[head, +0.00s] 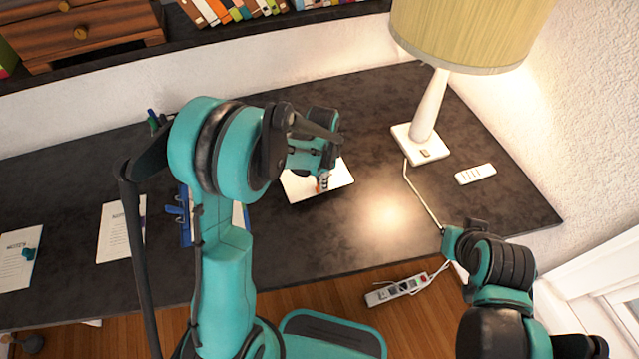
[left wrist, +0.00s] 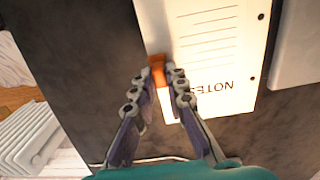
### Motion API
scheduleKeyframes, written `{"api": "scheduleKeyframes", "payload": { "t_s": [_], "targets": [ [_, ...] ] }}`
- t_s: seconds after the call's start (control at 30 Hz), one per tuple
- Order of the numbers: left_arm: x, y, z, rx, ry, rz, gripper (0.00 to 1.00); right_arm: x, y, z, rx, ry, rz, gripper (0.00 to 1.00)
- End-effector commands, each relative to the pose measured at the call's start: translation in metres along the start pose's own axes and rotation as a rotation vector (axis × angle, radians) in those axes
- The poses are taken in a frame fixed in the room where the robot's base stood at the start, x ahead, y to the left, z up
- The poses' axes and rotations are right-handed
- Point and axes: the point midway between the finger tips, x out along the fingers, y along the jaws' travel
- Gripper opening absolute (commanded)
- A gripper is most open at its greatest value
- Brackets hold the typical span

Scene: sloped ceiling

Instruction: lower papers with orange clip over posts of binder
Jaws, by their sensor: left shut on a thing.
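My left gripper (head: 322,180) is over the desk, in the middle of the head view. In the left wrist view its fingers (left wrist: 162,80) are shut on the orange clip (left wrist: 157,68) at the papers' edge. The white papers (head: 338,180) show printed lines, "NOTES" and punched holes in the left wrist view (left wrist: 215,55). Whether the papers touch anything beneath is unclear. I cannot make out binder posts; a pale flat object (left wrist: 298,48) beside the papers may be part of the binder. My right arm shows at lower right, but its fingers do not.
A lamp (head: 430,110) and a white remote-like object (head: 475,174) stand right of the papers. Paper sheets (head: 18,262) (head: 114,232) and a blue-edged item (head: 187,225), partly behind my left arm, lie to the left. A power strip (head: 398,289) is on the floor.

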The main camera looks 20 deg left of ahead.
Motion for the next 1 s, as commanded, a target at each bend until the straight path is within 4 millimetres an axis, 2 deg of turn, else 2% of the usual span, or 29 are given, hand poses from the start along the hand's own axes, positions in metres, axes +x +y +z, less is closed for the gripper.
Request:
{"api": "scheduleKeyframes", "payload": {
  "t_s": [0.03, 0.2, 0.43, 0.63, 1.0],
  "targets": [
    [-0.009, 0.012, -0.008, 0.009, 0.001, 0.001, 0.0, -0.004, 0.0, -0.003, 0.0, 0.0, 0.0, 0.0],
    [-0.032, 0.045, -0.031, 0.01, 0.001, 0.001, 0.0, -0.012, 0.0, -0.009, 0.0, 0.0, 0.0, 0.0],
    [-0.055, 0.079, -0.054, 0.007, 0.001, 0.001, 0.0, -0.019, 0.0, -0.013, 0.0, 0.0, 0.0, 0.0],
    [-0.068, 0.09, -0.061, 0.004, 0.001, 0.001, 0.0, -0.024, 0.0, -0.017, 0.0, 0.0, 0.0, 0.0],
    [-0.099, 0.091, -0.062, 0.003, 0.001, 0.001, 0.0, -0.041, 0.0, -0.029, 0.0, 0.0, 0.0, 0.0]
  ]
}}
